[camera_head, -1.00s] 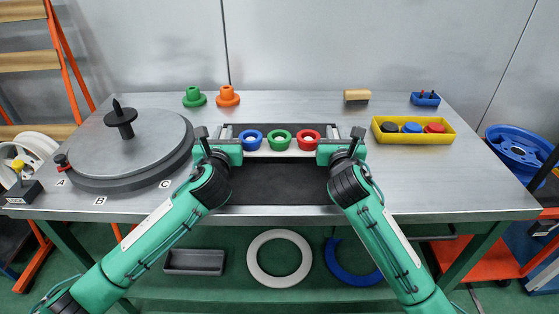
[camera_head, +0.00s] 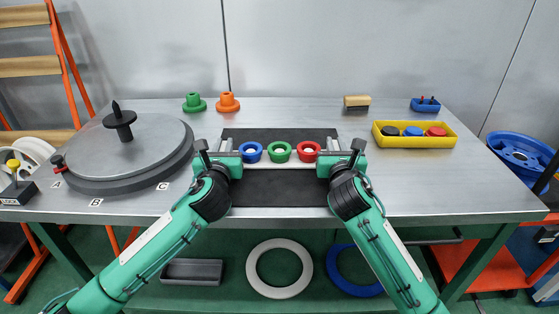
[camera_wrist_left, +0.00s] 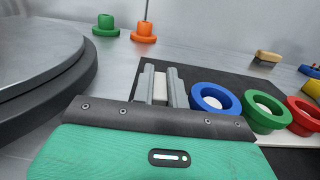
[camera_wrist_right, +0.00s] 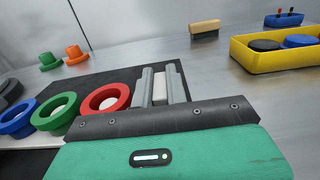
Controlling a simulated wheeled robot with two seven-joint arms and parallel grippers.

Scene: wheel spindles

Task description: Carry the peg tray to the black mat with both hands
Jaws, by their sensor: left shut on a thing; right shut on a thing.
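The white peg tray (camera_head: 280,166) is level over the black mat (camera_head: 281,191). It carries a blue ring (camera_head: 251,152), a green ring (camera_head: 280,152) and a red ring (camera_head: 308,151) in a row, each around a pale peg. My left gripper (camera_head: 229,147) is shut on the tray's left end, beside the blue ring. My right gripper (camera_head: 331,147) is shut on the tray's right end, beside the red ring. The fingers also show in the left wrist view (camera_wrist_left: 160,84) and the right wrist view (camera_wrist_right: 160,84). I cannot tell whether the tray touches the mat.
A large grey disc (camera_head: 150,150) stands at left. Green (camera_head: 194,102) and orange (camera_head: 228,102) flanged pieces stand at the back. A yellow bin (camera_head: 414,141), a wooden-topped block (camera_head: 357,102) and a blue holder (camera_head: 425,105) are at right. Bare tabletop flanks the mat.

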